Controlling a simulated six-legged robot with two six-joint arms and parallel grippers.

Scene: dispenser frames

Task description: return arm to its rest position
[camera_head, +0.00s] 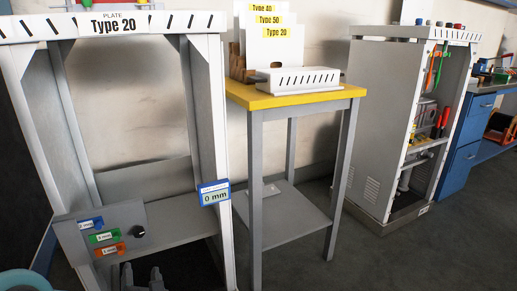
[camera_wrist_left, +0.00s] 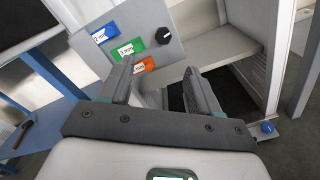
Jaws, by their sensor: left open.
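My left gripper (camera_head: 142,277) shows at the bottom edge of the head view, in front of the lower part of the dispenser frame (camera_head: 207,110) labelled Type 20. In the left wrist view my left gripper (camera_wrist_left: 158,78) has its two fingers apart with nothing between them. Beyond the fingertips is a grey control panel (camera_wrist_left: 165,47) with blue, green and orange labelled buttons and a black knob (camera_wrist_left: 163,36). The panel also shows in the head view (camera_head: 70,240). The right gripper is in neither view.
A blue display (camera_head: 214,193) reading 0 mm sits on the frame's right post. To the right stands a yellow-topped table (camera_head: 300,98) with a slotted white box (camera_head: 298,79). Farther right are a tool cabinet (camera_head: 375,120) and a blue workbench (camera_head: 465,150). Grey floor (camera_head: 385,260) is clear.

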